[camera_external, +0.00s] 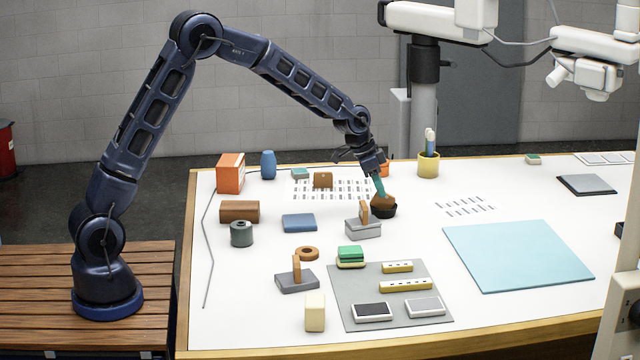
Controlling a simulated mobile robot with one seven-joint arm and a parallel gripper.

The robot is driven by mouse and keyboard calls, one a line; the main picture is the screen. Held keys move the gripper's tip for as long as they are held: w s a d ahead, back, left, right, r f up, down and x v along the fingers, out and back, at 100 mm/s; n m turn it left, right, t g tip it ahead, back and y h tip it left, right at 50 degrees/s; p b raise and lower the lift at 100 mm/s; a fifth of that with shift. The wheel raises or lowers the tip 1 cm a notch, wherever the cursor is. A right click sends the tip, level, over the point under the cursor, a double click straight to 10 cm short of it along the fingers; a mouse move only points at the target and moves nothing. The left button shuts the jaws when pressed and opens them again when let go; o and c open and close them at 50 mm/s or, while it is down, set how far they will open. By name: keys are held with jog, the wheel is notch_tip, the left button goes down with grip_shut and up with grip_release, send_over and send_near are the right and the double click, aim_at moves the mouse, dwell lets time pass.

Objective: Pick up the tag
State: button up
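My gripper (375,170) points down over the back middle of the table, just above a dark bowl (383,210) with a brown rounded thing (383,199) in it. A slim teal piece (380,187) stands between the gripper and the bowl, slightly tilted. I cannot tell whether the fingers grip it or only stand behind it. The fingers are too small to read. No thing is clearly recognisable as the tag. Small grey marks or pieces lie in rows on a white sheet (300,197) left of the gripper, and more rows (465,205) lie to its right.
A grey block (363,230) with an upright orange-brown piece stands just in front of the bowl. A yellow cup (428,165) with brushes stands behind right. A grey mat (345,312) holds several small items. A light blue sheet (517,255) lies flat at right.

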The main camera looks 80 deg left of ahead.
aim_at(380, 200)
jog(key=x, duration=0.4)
jog(key=shift+s+d, duration=0.1)
jog(key=shift+s, duration=0.05)
grip_shut()
jog(key=shift+r, duration=0.1)
